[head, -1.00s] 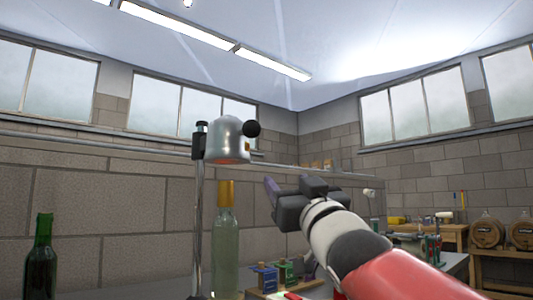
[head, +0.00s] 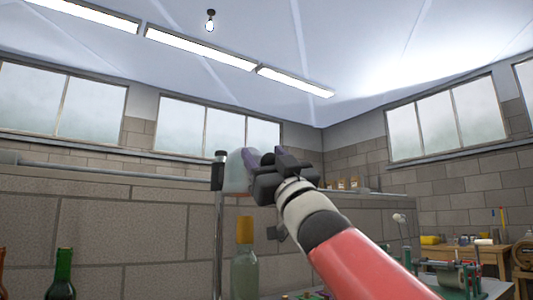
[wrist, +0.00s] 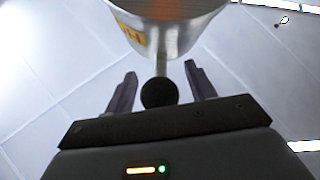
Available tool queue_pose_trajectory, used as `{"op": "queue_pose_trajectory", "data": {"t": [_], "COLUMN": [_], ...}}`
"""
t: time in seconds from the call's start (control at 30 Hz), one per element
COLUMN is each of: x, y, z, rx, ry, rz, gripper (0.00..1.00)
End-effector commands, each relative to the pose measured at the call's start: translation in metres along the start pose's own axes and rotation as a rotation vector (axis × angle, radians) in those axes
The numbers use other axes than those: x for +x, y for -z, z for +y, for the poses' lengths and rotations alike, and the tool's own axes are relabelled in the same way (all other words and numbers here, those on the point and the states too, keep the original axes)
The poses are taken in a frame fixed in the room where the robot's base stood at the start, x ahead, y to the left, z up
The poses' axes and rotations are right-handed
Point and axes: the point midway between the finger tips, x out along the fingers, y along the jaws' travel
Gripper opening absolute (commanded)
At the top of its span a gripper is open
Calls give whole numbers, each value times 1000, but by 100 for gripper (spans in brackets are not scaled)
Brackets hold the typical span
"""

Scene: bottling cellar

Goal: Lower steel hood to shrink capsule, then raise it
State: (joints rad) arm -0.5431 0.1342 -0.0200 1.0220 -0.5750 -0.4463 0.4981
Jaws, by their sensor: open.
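The steel hood (head: 236,176) is on an upright post (head: 218,240), raised above a clear-looking bottle (head: 245,272) with a gold capsule (head: 245,230). A gap shows between the hood and the capsule. My gripper (head: 263,158) is at the hood's right side and covers its knob in the head view. In the wrist view, the hood (wrist: 165,32) fills the top middle and its round black knob (wrist: 160,93) appears between the two spread fingers of my gripper (wrist: 160,70). Contact between fingers and knob cannot be made out.
A dark green bottle (head: 61,277) stands at the lower left, with part of a brown bottle beside it. A wooden bench (head: 470,252) with a green machine in front of it is at the right. Block walls stand behind; the space above the hood is clear.

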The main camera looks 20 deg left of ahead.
Motion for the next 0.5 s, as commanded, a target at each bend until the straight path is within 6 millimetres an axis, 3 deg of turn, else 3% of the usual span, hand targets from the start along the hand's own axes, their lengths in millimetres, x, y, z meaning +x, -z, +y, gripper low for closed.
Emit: {"op": "queue_pose_trajectory", "data": {"t": [0.17,0.5], "x": [0,0], "y": [0,-1], "z": [0,1], "rx": [0,-1], "ry": [0,-1], "rz": [0,-2], "gripper": [55,11]}}
